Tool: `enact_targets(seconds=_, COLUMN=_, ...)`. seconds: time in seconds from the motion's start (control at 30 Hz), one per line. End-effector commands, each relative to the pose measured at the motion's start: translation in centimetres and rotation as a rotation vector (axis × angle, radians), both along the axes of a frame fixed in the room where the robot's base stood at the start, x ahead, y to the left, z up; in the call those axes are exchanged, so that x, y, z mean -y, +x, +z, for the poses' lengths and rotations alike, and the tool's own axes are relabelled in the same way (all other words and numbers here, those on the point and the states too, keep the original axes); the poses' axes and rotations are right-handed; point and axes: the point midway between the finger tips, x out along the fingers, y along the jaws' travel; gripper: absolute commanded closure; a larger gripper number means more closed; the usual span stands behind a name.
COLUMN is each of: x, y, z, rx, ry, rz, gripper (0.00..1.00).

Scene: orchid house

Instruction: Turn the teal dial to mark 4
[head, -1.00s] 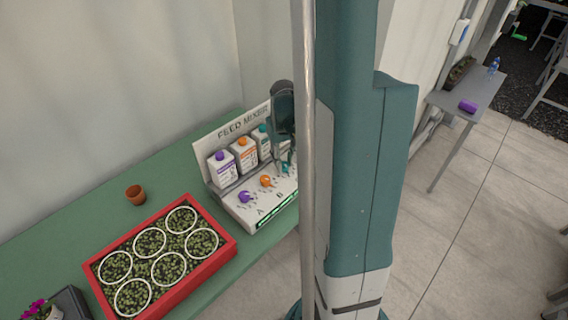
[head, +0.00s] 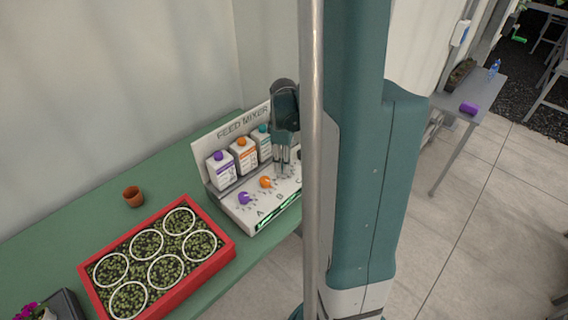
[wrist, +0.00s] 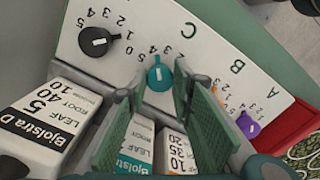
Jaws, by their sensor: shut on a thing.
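The teal dial (wrist: 160,76) sits by the letter C on the white feed mixer panel (head: 238,212). In the wrist view it is between my fingertips, and a white pointer line shows on its top. Small numbers stand around its upper side, but I cannot tell surely which one the line points at. My gripper (wrist: 160,80) is shut on the teal dial, one green-padded finger on each side. In the head view my gripper (head: 282,172) points down onto the panel and hides the dial.
A black dial (wrist: 99,41), an orange dial (head: 265,182) and a purple dial (head: 244,198) flank it. Cartons, such as a purple-capped one (head: 220,168), stand close behind the dials. A red seedling tray (head: 172,296) and a terracotta pot (head: 132,196) are on the green bench (head: 50,225).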

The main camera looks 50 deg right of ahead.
Motion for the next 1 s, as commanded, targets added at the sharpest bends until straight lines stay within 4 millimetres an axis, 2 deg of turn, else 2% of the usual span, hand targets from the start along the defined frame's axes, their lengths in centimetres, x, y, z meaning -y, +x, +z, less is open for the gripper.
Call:
enact_targets(seconds=0.3, x=-0.04, y=-0.06, z=-0.03, rx=0.000, ry=0.000, rz=0.122, gripper=0.89)
enact_targets(seconds=0.77, x=-0.04, y=-0.06, z=-0.01, rx=0.000, ry=0.001, rz=0.136, gripper=0.89)
enact_targets(seconds=0.8, x=-0.04, y=-0.06, z=-0.01, rx=0.000, ry=0.001, rz=0.136, gripper=0.71)
enact_targets(seconds=0.87, x=-0.03, y=-0.05, z=-0.01, rx=0.000, ry=0.001, rz=0.136, gripper=0.63)
enact_targets(seconds=1.0, x=-0.02, y=-0.03, z=-0.01, rx=0.000, ry=0.000, rz=0.136, gripper=0.61)
